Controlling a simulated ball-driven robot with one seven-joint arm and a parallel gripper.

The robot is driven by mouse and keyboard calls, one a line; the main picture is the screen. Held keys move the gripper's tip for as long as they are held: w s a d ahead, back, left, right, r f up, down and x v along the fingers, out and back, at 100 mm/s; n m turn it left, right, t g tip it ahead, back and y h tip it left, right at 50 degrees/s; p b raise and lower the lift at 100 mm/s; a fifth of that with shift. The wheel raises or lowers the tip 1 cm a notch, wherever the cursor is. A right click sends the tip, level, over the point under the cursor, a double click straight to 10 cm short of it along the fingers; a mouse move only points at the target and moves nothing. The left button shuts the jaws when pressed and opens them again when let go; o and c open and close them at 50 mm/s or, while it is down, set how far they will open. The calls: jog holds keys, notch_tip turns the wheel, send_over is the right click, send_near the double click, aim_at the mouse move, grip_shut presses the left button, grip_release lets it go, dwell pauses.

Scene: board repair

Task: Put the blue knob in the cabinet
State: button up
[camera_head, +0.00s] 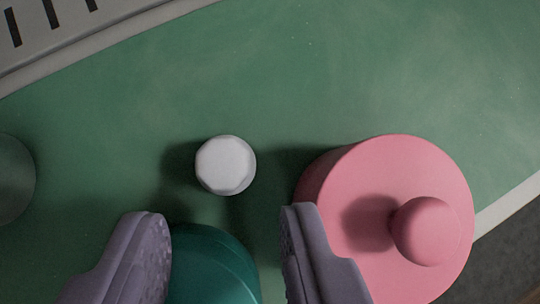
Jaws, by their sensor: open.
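My gripper (221,222) points down over a green surface, its two purple fingers spread wide apart at the bottom of the view. A dark teal, rounded thing (212,268) shows between the fingers, cut off by the lower edge; it may be the blue knob, but I cannot tell for sure. No gap is clearly closed between it and the fingers, though the left finger overlaps its edge in the picture. The cabinet is not in view.
A small white faceted knob (226,165) stands just ahead of the fingers. A large pink cylinder (350,170) with a round knob on top is close by the right finger. A dark round thing (12,180) is at the left edge. Green surface (330,75) is clear ahead.

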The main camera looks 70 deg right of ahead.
aim_at(223, 170)
jog(key=b+x, duration=0.4)
jog(key=x, duration=0.3)
jog(key=shift+w, duration=0.15)
jog(key=shift+a, duration=0.1)
grip_shut()
